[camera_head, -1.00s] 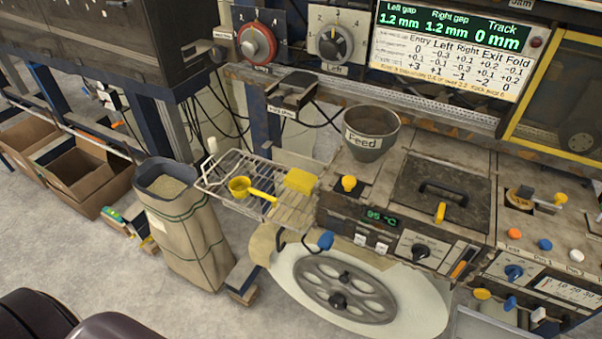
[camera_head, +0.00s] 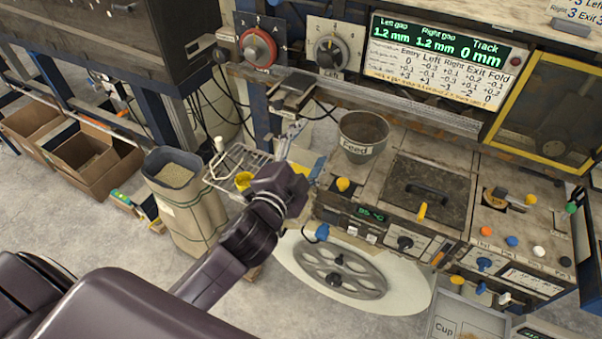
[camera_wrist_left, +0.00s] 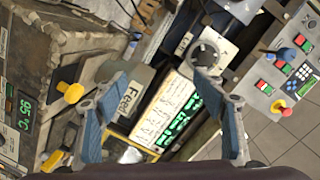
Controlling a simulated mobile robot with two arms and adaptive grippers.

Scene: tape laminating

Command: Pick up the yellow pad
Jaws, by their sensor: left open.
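I cannot make out the pad in that view. My right gripper is not in view.
The Feed cup (camera_head: 362,140) and a yellow knob (camera_head: 343,184) stand close on the right. An open sack (camera_head: 185,205) stands left below the rack. A wheel (camera_head: 340,270) lies below.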

